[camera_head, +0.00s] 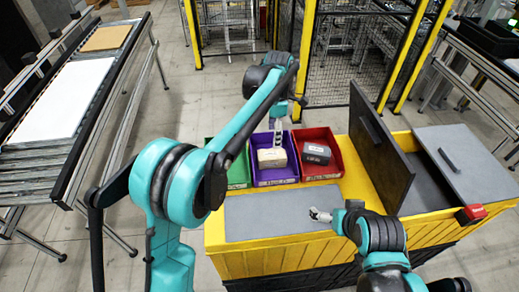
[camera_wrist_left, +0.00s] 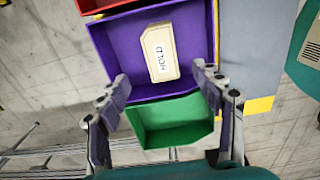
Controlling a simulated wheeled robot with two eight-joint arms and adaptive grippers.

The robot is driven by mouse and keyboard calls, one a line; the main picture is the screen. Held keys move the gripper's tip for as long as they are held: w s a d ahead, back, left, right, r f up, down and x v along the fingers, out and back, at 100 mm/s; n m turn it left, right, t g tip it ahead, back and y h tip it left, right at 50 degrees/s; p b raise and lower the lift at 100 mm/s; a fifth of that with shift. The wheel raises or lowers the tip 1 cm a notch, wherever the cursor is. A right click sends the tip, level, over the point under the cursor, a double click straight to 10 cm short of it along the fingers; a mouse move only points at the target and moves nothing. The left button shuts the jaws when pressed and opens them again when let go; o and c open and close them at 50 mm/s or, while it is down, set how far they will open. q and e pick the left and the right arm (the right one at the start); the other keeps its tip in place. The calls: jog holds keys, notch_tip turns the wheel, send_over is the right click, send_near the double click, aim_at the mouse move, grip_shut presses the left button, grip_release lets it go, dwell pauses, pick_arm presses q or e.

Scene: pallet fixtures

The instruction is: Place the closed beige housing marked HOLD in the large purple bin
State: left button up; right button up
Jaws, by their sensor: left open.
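The beige housing (camera_head: 271,158) lies inside the purple bin (camera_head: 275,178), which stands between the green and red bins. In the left wrist view the housing (camera_wrist_left: 161,53) shows the word HOLD on its upper face, and the purple bin's wall (camera_wrist_left: 112,52) surrounds it. My left gripper (camera_head: 278,137) is above the back of the purple bin. In the left wrist view my left gripper (camera_wrist_left: 161,76) is open, with fingers spread and nothing between them, apart from the housing. My right gripper (camera_head: 320,215) is over the grey panel; its jaw state is unclear.
A green bin (camera_head: 238,173) is on the left, partly behind my left arm. A dark upright panel (camera_head: 380,150) and a grey lid (camera_head: 468,162) stand at the right. The grey panel (camera_head: 270,212) in front is mostly clear.

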pick_arm(q)
jog(key=s+a+r+m+t, duration=0.2)
jog(key=s+a+r+m, duration=0.1)
jog(key=s+a+m, duration=0.3)
jog(key=s+a+r+m+t, duration=0.2)
jog(key=s+a+r+m, duration=0.15)
jog(key=s+a, duration=0.3)
jog(key=s+a+f+m+t, duration=0.1)
jog(key=s+a+f+m, duration=0.1)
jog(key=s+f+m, duration=0.2)
jog(key=s+a+f+m+t, duration=0.2)
jog(key=s+m, duration=0.4)
jog(key=s, duration=0.4)
notch_tip(320, 180, down, 2)
jog(key=shift+s+a+m, duration=0.15)
jog(key=shift+a+m, duration=0.2)
jog(key=shift+a, duration=0.5)
